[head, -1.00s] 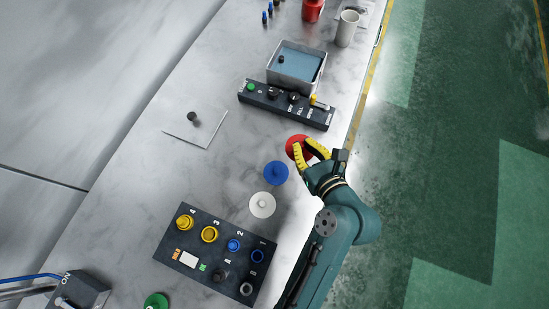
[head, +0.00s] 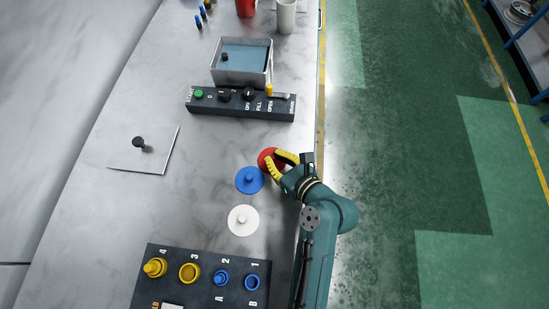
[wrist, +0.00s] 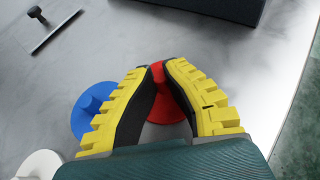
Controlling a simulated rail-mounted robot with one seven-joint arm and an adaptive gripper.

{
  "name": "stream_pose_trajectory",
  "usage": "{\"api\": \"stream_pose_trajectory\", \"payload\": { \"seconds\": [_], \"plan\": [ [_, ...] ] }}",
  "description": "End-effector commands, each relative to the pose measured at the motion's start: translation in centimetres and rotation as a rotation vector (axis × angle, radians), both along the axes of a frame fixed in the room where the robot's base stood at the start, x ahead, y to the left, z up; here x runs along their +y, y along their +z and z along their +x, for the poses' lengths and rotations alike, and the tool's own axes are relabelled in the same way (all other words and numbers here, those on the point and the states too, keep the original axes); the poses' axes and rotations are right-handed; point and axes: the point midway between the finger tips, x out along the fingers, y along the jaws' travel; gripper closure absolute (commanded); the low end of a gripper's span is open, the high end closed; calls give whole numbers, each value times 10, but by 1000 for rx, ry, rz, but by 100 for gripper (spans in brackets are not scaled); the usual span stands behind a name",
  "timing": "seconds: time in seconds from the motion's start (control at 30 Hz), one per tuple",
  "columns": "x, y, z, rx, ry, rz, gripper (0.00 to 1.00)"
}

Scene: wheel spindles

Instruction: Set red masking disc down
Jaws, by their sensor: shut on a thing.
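The red masking disc (head: 267,155) is at the right edge of the bench, just above the blue disc in the head view. My gripper (head: 276,162) is shut on it, with the yellow fingers pointing up and left. In the wrist view the red disc (wrist: 166,104) shows between and beyond the two dark finger pads (wrist: 163,75). Its grasped part is mostly hidden by the fingers. The disc looks level and close to the bench top; I cannot tell if it touches.
The blue disc (head: 249,180) and white disc (head: 243,221) lie close by at left. A dark control strip (head: 240,104) and a bin (head: 242,79) stand beyond. A numbered spindle panel (head: 205,259) is nearer. The bench's right edge (head: 320,110) is close to my gripper.

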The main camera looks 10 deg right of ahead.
Motion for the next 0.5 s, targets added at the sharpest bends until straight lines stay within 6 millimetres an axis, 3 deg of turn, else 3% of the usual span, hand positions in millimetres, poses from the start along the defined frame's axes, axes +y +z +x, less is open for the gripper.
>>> {"api": "stream_pose_trajectory", "payload": {
  "seconds": [0.2, 0.23, 0.33, 0.5],
  "plan": [
    [0, -1, 0, 1, 1, 1, 100],
    [0, -2, 0, 1, 1, 0, 86],
    [0, -2, 0, 0, 1, 0, 67],
    [0, -2, 0, 0, 1, 0, 67]
  ]
}}
